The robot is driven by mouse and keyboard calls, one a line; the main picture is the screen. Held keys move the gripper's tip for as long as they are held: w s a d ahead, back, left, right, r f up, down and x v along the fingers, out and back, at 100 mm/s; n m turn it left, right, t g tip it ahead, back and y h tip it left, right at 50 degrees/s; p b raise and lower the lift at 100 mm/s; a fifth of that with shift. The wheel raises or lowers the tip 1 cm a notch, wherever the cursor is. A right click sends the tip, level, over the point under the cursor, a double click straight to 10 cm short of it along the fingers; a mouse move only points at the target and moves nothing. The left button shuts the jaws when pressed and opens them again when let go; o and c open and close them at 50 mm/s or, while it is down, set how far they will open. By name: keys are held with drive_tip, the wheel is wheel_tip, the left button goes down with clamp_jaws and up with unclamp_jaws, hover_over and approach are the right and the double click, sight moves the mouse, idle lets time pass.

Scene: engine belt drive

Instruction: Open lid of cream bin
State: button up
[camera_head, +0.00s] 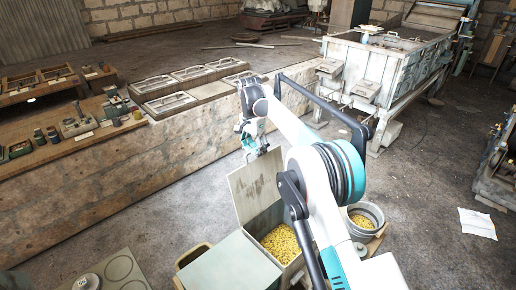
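The cream bin (299,263) stands at the lower middle, partly behind my arm. Its cream lid (252,187) is raised and stands roughly upright at the far side of the opening. Yellow grain (283,243) shows inside. My gripper (256,154) is at the lid's top edge, seen small and from behind. I cannot tell whether it touches the lid or whether its fingers are open or shut. My arm hides the bin's right side.
A pale grey-green flat-topped box (228,265) is left of the bin. A metal pot of yellow grain (367,212) stands to the right. A long stone counter (120,165) runs behind. A large trough machine (385,65) stands back right. Right-hand floor is mostly clear.

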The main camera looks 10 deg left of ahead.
drive_tip(key=shift+s+d+r, duration=0.25)
drive_tip(key=shift+s+r, duration=0.3)
drive_tip(key=shift+r, duration=0.1)
drive_tip(key=shift+w+f, duration=0.1)
drive_tip(key=shift+w, duration=0.1)
drive_tip(key=shift+w+r, duration=0.1)
drive_tip(key=shift+r, duration=0.25)
drive_tip(key=shift+a+r, duration=0.25)
drive_tip(key=shift+r, duration=1.5)
drive_tip(key=shift+a+r, duration=0.2)
drive_tip(key=shift+r, duration=1.5)
drive_tip(key=shift+w+d, duration=0.1)
